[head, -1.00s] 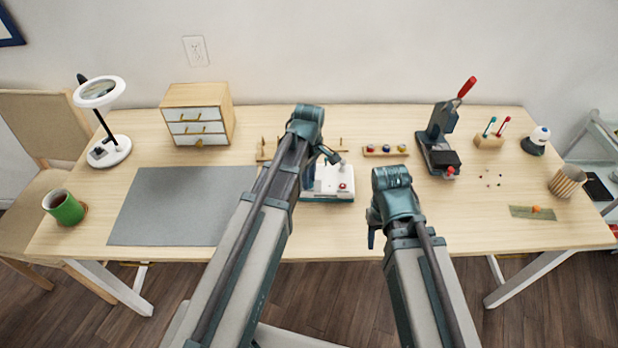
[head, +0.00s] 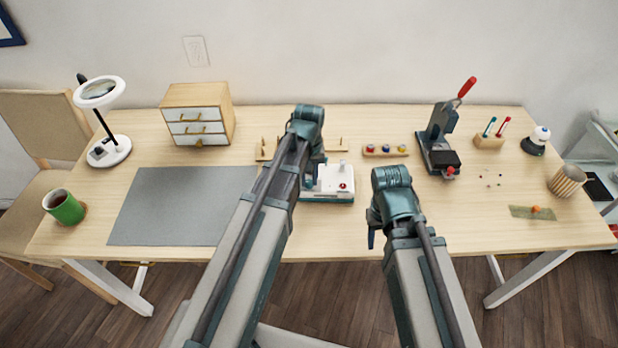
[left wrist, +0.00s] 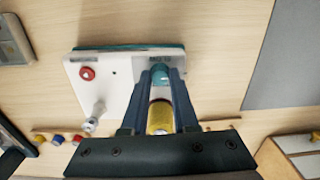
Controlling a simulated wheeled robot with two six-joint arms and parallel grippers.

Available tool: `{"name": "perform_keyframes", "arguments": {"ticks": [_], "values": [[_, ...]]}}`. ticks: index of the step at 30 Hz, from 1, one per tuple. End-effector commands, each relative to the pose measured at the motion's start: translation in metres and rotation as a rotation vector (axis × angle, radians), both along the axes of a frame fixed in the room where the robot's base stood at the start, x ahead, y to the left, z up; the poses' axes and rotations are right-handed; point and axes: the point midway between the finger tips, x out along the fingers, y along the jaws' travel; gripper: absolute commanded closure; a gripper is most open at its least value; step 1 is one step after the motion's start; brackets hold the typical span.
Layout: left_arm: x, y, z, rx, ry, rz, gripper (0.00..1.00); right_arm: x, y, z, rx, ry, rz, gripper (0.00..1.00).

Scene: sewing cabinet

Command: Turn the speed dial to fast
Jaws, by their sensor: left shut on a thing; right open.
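The white sewing machine (head: 328,183) with a teal base stands mid-table, partly hidden behind my left arm in the head view. It also shows in the left wrist view (left wrist: 110,82), with a red button (left wrist: 87,73) and a pale upright post (left wrist: 94,117). My left gripper (left wrist: 160,82) is shut on a round teal knob (left wrist: 160,73), seemingly the speed dial, beside a small label too blurred to read. A yellow cylinder (left wrist: 160,118) shows between the fingers, nearer the palm. My right gripper (head: 371,238) is open and empty near the table's front edge.
A grey mat (head: 180,205) lies to the left. A spool rack (head: 385,151) and a red-handled press (head: 440,145) stand right of the machine.

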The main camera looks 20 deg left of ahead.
Motion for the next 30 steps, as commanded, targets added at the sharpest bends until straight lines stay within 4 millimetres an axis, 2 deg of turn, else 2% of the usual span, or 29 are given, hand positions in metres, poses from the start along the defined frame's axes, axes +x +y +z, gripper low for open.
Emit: {"name": "perform_keyframes", "arguments": {"ticks": [30], "values": [[-0.0001, 0.0000, -0.0001, 0.000, 0.000, -0.964, 1.00, 0.0000, 0.0000, -0.0001, 0.000, 0.000, 0.000, 0.50]]}}
